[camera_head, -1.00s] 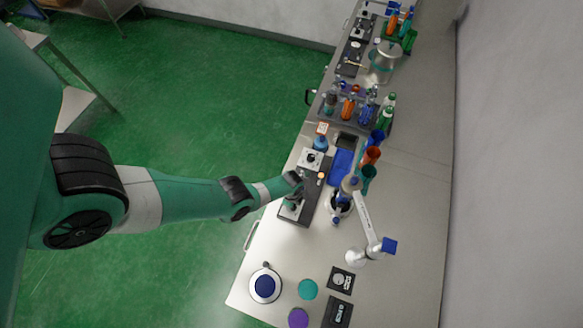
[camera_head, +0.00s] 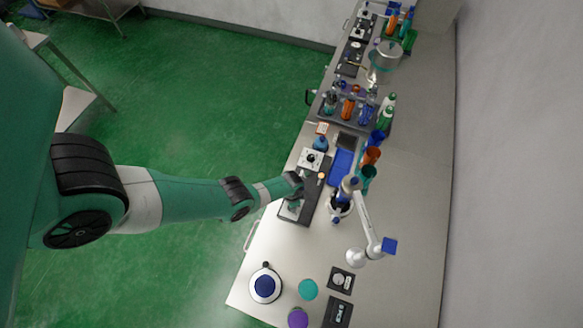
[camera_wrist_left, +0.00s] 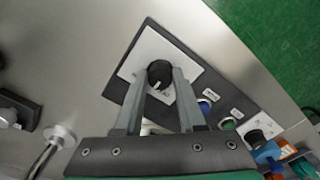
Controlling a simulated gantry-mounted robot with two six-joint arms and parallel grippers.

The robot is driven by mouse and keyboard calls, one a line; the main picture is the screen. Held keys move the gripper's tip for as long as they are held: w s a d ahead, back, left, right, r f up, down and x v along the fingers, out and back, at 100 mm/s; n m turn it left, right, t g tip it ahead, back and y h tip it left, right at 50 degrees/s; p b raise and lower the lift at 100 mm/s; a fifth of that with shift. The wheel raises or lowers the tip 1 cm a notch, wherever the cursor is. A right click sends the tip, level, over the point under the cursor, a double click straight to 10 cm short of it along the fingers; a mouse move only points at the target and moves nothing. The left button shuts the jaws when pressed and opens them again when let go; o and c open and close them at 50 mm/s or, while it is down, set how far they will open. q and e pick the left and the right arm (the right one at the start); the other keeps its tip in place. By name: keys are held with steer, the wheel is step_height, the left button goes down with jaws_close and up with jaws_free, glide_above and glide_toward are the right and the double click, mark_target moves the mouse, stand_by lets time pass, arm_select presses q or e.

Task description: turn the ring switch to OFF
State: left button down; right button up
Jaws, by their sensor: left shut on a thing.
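The switch is a round black knob (camera_wrist_left: 160,72) with a small light mark, set on a white square plate (camera_wrist_left: 135,64). The plate sits at one end of a long dark panel (camera_wrist_left: 112,92). My left gripper (camera_wrist_left: 162,78) has its two grey fingers on opposite sides of the knob, shut on it. In the head view my left gripper (camera_head: 294,201) is over the near end of the dark panel (camera_head: 315,195) and hides most of the knob. Any lettering around the knob is too small to read. My right gripper is not in view.
Blue and green buttons (camera_wrist_left: 207,97) are on the same panel, and another knob plate (camera_head: 311,158) stands beyond it. A jointed lamp-like stand (camera_head: 366,225) is to the right. A round white device with a blue top (camera_head: 265,285) is nearer. Bench surface between them is clear.

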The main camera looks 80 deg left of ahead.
arm_select(q)
steer(key=n, duration=0.4)
steer(key=shift+n, duration=2.2)
steer(key=c, duration=0.5)
jaws_free()
steer(key=shift+r, duration=0.1)
